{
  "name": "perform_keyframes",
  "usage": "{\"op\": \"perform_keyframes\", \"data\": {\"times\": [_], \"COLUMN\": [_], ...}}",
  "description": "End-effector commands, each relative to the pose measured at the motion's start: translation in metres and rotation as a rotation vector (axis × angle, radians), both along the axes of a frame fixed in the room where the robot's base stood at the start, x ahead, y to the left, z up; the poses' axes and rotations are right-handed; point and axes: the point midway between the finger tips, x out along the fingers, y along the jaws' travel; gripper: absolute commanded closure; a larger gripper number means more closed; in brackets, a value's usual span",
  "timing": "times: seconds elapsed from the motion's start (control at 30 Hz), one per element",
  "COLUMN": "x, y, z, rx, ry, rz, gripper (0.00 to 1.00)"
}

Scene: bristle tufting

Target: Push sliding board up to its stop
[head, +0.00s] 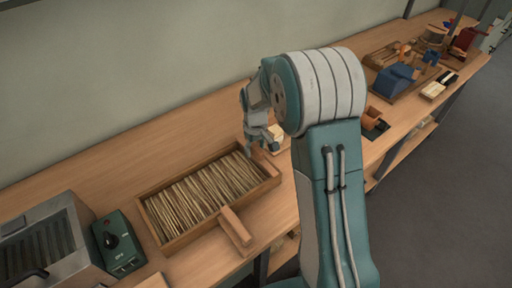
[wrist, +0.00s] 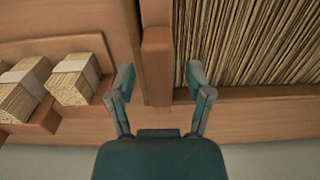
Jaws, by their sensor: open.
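A shallow wooden tray (head: 147,219) full of loose bristles (head: 205,192) lies on the bench in the head view. A wooden piece with a raised bar (head: 236,226) sits at its front edge; I cannot tell for sure that this is the sliding board. My gripper (head: 262,147) is over the tray's far right corner. In the wrist view my gripper (wrist: 160,76) is open and empty, with a finger on each side of a narrow wooden bar (wrist: 157,55) beside the bristles (wrist: 245,40). Whether the fingers touch the bar is unclear.
Banded bristle bundles (wrist: 75,80) sit in a wooden holder left of the bar in the wrist view. A green control box (head: 118,243) and a metal machine (head: 45,245) stand left of the tray. More tools (head: 400,78) stand far right. The wall runs behind the bench.

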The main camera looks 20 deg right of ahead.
Motion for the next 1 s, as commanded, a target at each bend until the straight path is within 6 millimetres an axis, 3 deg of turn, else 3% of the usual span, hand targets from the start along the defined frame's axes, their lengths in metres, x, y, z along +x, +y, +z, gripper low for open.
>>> {"op": "perform_keyframes", "data": {"times": [0.17,0.3,0.33,0.53,0.63,1.0], "x": [0.0,0.0,0.0,-0.001,-0.005,-0.044], "y": [-0.002,-0.005,-0.005,-0.003,0.008,0.1], "z": [0.0,0.0,0.0,0.0,0.0,-0.001], "rx": [0.002,0.004,0.004,0.001,0.001,0.0], "ry": [0.0,0.0,0.0,0.002,0.004,0.007], "rz": [-0.001,-0.002,-0.002,-0.001,0.003,0.006], "gripper": [0.34,0.97,1.0,1.0,1.0,1.0]}}
